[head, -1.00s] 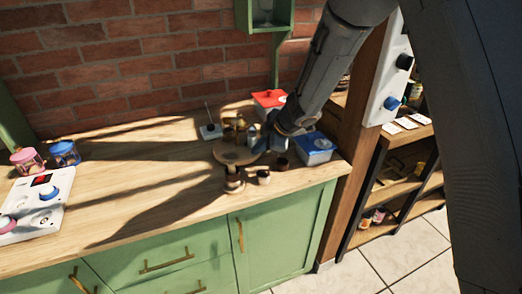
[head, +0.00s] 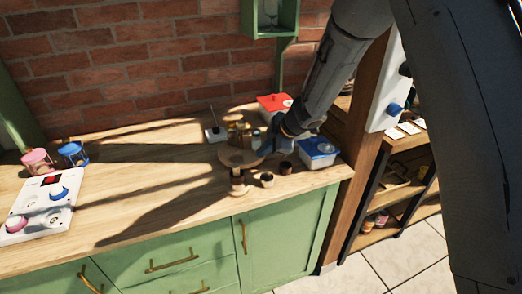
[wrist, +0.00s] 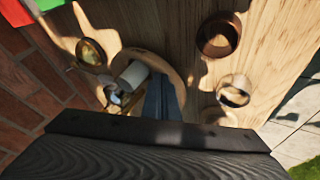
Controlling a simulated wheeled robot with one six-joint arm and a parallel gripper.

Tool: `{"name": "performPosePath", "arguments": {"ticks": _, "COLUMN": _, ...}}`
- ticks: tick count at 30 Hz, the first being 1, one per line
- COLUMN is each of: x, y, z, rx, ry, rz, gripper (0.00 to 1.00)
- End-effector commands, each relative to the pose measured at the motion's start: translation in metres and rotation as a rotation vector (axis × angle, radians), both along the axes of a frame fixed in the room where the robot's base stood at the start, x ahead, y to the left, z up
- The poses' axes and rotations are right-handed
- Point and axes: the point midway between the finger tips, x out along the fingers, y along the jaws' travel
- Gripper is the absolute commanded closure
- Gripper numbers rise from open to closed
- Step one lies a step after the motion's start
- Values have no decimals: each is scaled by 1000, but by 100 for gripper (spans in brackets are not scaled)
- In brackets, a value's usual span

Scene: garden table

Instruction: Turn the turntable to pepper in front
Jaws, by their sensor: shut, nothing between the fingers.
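The turntable is a round wooden disc (head: 236,157) near the right end of the counter, with several small jars (head: 234,131) grouped toward its back. No label is readable, so I cannot tell which jar is pepper. A wooden peg-like piece (head: 238,187) stands at its front. My gripper (head: 266,148) is low at the disc's right side and partly hides it. In the wrist view, my shut, empty fingers (wrist: 162,100) are over the disc (wrist: 158,60), close beside a pale cylindrical jar (wrist: 135,73) and a brass-coloured item (wrist: 126,103). Contact is unclear.
A small device with an antenna (head: 215,134) stands behind left. The counter's middle is mostly clear.

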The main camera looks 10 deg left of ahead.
Motion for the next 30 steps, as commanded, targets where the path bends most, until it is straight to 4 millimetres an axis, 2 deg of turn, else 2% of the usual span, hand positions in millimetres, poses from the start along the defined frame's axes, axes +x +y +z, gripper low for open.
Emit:
{"name": "performPosePath", "arguments": {"ticks": 11, "x": 9, "y": -10, "z": 2, "rx": 1, "ry": 1, "rz": 64, "gripper": 100}}
{"name": "performPosePath", "arguments": {"ticks": 30, "x": 35, "y": -11, "z": -1, "rx": 0, "ry": -1, "rz": 380, "gripper": 100}}
